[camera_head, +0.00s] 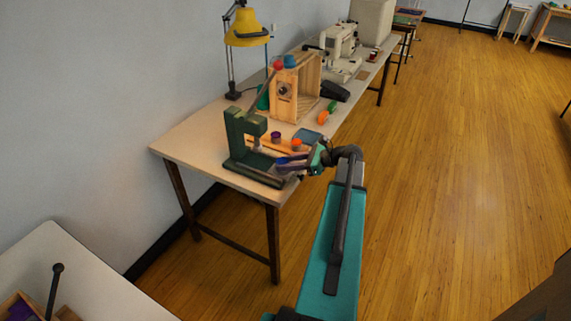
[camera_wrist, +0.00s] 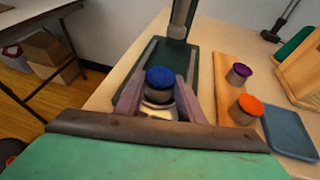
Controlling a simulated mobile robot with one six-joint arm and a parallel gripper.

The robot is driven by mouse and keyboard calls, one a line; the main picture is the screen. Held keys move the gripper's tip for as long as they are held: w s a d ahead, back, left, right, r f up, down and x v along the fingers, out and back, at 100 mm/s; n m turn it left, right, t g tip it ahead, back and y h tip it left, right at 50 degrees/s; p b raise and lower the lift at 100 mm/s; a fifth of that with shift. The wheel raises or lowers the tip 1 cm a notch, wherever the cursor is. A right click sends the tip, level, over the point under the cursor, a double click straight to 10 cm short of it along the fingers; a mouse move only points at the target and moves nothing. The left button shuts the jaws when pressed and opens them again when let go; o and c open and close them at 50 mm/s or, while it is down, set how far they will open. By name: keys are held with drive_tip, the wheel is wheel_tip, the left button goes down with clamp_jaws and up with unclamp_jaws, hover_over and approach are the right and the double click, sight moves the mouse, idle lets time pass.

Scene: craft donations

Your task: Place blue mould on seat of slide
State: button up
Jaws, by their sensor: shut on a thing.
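The blue mould (camera_wrist: 161,77) is a short round piece with a bright blue top and a dark band below. My gripper (camera_wrist: 158,92) is shut on it, one finger on each side; it also shows in the head view (camera_head: 291,163). A pale metallic round part shows just below the mould, between the fingers. I cannot tell whether it is the mould's lower body or the seat. The green press (camera_head: 238,136) stands at the table's near end. Its green base (camera_wrist: 198,70), with pale rails, lies under and beyond the mould. The mould's underside is hidden.
A purple-topped piece (camera_wrist: 238,73) and an orange-topped piece (camera_wrist: 246,108) stand on a wooden board right of the press. A blue-grey tray (camera_wrist: 289,133) lies beside them. A wooden crate (camera_head: 308,95) and yellow lamp (camera_head: 246,29) stand farther back.

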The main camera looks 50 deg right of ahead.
drive_tip(key=o, duration=1.1)
drive_tip(key=shift+f, duration=0.1)
drive_tip(key=shift+o, duration=0.2)
drive_tip(key=b+v, duration=0.2)
drive_tip(key=v, duration=1)
idle(0.3)
